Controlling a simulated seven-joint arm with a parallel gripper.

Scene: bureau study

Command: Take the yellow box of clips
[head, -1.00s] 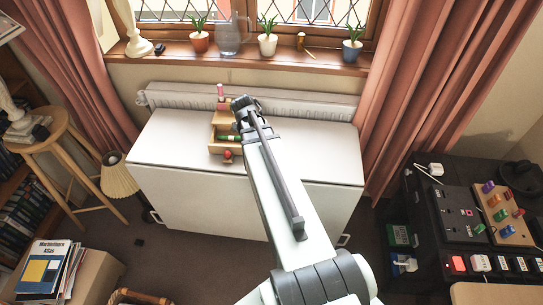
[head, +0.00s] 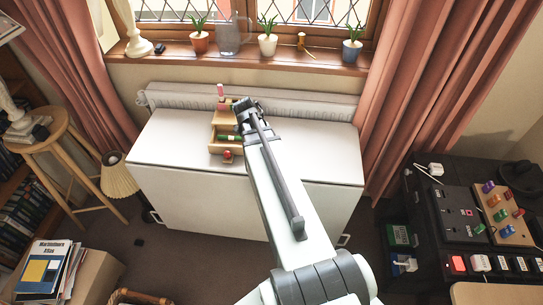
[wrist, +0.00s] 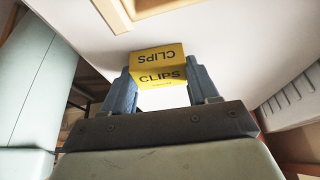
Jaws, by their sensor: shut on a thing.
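The yellow box of clips (wrist: 158,68), marked CLIPS on two faces, sits between the two fingers of my gripper (wrist: 160,84) in the wrist view. The fingers are shut on its left and right sides. A pale surface lies behind the box; I cannot tell if they touch. In the head view my gripper (head: 246,105) is over the white table, just right of a small wooden drawer unit. The box is not visible there.
The white table (head: 180,140) holds the wooden drawer unit (head: 222,118), which has an open drawer with a green thing (head: 233,132) in it. A pink thing (head: 221,91) stands on top. A radiator (head: 190,95) runs behind. The table's left part is clear.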

